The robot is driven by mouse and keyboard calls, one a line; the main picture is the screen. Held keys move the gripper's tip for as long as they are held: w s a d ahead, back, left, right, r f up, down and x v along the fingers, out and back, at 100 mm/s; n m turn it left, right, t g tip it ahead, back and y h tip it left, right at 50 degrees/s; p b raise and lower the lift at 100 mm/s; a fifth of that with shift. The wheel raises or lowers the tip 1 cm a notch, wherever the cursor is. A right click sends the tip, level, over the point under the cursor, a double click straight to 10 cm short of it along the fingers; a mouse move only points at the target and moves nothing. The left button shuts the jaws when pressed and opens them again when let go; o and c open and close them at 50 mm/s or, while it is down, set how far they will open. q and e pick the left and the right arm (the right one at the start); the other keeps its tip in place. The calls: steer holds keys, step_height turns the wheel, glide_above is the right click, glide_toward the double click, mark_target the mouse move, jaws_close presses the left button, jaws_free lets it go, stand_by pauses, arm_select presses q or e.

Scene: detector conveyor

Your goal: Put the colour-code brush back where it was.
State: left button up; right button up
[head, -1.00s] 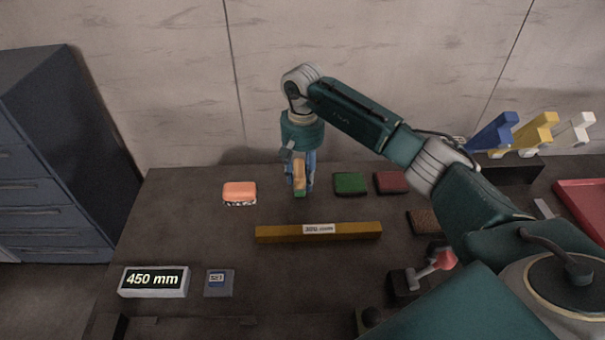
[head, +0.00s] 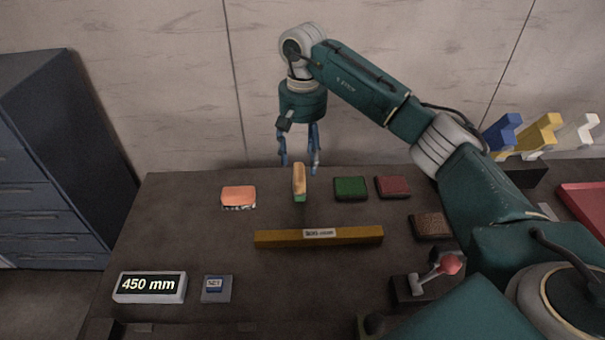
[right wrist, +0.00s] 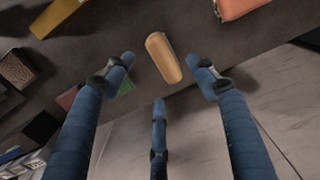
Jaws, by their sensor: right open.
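The brush (head: 299,180), with a tan wooden handle on top and green at its base, stands on the dark table between the salmon block and the green pad (head: 350,187). Its tan handle (right wrist: 163,57) shows from above in the right wrist view. My right gripper (head: 299,164) is open and empty, just above and behind the brush, with its blue fingers pointing down and clear of it. In the right wrist view the open fingers (right wrist: 160,75) spread around the near side of the handle. My left gripper is not in view.
A salmon block (head: 239,195) lies left of the brush, and a dark red pad (head: 393,187) and a brown pad (head: 430,226) lie to the right. A yellow bar (head: 275,238) crosses in front. A display (head: 150,286) reads 450 mm.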

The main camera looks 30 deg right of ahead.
steer(key=shift+r, duration=2)
